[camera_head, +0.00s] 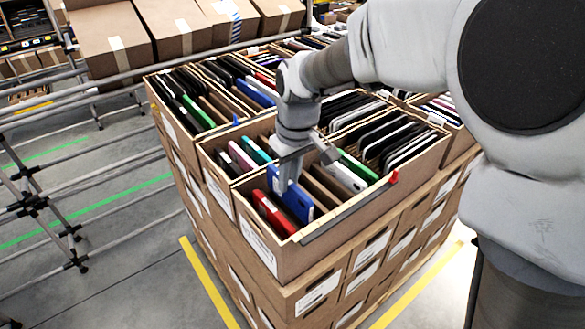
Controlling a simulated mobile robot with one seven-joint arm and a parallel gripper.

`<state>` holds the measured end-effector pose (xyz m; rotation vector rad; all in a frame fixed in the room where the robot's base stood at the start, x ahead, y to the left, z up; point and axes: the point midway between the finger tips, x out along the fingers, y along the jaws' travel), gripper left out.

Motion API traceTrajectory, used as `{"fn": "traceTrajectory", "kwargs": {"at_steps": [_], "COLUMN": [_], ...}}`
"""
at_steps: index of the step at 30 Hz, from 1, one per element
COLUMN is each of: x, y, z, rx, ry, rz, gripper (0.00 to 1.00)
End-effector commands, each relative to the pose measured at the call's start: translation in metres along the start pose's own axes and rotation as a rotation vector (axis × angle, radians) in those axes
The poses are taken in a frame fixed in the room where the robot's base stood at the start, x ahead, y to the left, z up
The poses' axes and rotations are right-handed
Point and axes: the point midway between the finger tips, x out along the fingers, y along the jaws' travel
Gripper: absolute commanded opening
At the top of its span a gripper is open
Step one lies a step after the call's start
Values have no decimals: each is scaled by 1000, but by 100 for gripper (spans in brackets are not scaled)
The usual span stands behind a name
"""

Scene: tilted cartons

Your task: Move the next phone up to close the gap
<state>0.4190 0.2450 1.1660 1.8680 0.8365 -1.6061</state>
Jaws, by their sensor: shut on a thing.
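My gripper (283,183) points down into the front carton (270,252) and is shut on a blue phone (297,203). The blue phone stands tilted in the carton, its lower part hidden by the carton wall. A red phone (274,214) leans just in front of it, at the carton's near left end. Several dark phones (395,142) fill the far end of this row. My gripper hides part of the row.
Neighbouring cartons hold more phones, including pink (241,156) and teal (256,150) ones close to my gripper's left. A small red clip (393,178) sits on the right rim. Metal rails (100,85) and closed boxes (107,38) stand at the left and back.

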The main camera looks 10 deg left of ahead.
Motion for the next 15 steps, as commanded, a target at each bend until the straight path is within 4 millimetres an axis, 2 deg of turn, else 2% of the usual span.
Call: {"fn": "traceTrajectory", "kwargs": {"at_steps": [15], "x": [39], "y": [0], "z": [6], "rx": [0], "ry": [-1], "rz": [-1], "gripper": [0]}}
